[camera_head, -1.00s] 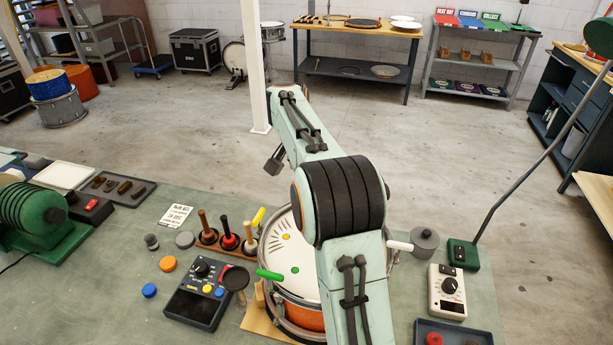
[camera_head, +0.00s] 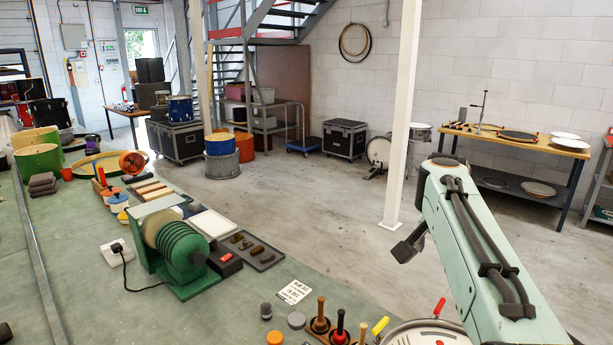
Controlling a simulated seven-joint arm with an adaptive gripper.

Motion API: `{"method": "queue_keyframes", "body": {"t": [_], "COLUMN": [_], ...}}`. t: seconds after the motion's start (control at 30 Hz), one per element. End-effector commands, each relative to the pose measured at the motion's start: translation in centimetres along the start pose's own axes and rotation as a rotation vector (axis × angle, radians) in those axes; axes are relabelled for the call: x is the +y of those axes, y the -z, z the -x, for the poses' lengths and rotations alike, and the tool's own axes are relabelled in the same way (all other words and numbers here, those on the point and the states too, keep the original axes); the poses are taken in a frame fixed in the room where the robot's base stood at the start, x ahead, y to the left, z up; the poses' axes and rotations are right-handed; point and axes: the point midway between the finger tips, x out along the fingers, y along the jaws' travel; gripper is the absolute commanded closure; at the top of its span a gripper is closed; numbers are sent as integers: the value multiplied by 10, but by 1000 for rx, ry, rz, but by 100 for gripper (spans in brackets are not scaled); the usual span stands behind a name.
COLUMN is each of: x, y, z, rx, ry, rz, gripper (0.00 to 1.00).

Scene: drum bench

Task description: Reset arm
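My arm's pale green forearm rises from the lower right of the head view. A dark, blocky end part (camera_head: 408,245), which looks like my gripper, juts out to the left of the forearm, in front of the white post's base. It is small and seen from behind, so I cannot tell whether its fingers are open or shut. No held object shows. Below the forearm, a drum (camera_head: 420,338) with a pale head is cut off by the bottom edge. A red handle (camera_head: 438,307) and a yellow handle (camera_head: 380,325) show at its rim.
The green bench (camera_head: 225,315) carries a green ribbed machine (camera_head: 175,250), a dark tray (camera_head: 252,250), a printed card (camera_head: 294,292) and wooden-handled tools (camera_head: 320,320). A white post (camera_head: 401,130) stands beyond my arm. Open floor (camera_head: 290,210) lies behind the bench.

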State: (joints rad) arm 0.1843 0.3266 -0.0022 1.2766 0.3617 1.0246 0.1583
Motion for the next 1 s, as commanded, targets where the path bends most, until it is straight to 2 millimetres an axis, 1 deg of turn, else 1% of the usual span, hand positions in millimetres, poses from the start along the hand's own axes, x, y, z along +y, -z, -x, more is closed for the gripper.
{"method": "queue_keyframes", "body": {"t": [0.03,0.07,0.1,0.17,0.2,0.27,0.3,0.37,0.4,0.5,0.53,0.6,0.7,0.77,1.0], "x": [-3,-3,-1,4,10,22,30,44,54,75,80,90,97,97,97], "y": [-16,-29,-50,-88,-116,-162,-192,-236,-263,-320,-333,-356,-374,-377,-376], "z": [30,44,60,78,87,93,94,91,87,75,72,66,63,64,64], "rx": [13,10,-2,-32,-59,-109,-148,-211,-256,-371,-403,-474,-534,-545,-542], "ry": [31,47,68,97,115,139,151,168,176,187,188,188,193,203,203], "rz": [35,63,107,184,241,330,390,475,528,633,657,701,746,773,777], "gripper": [61,61,61,61,61,61,61,61,61,61,61,61,61,61,61]}}
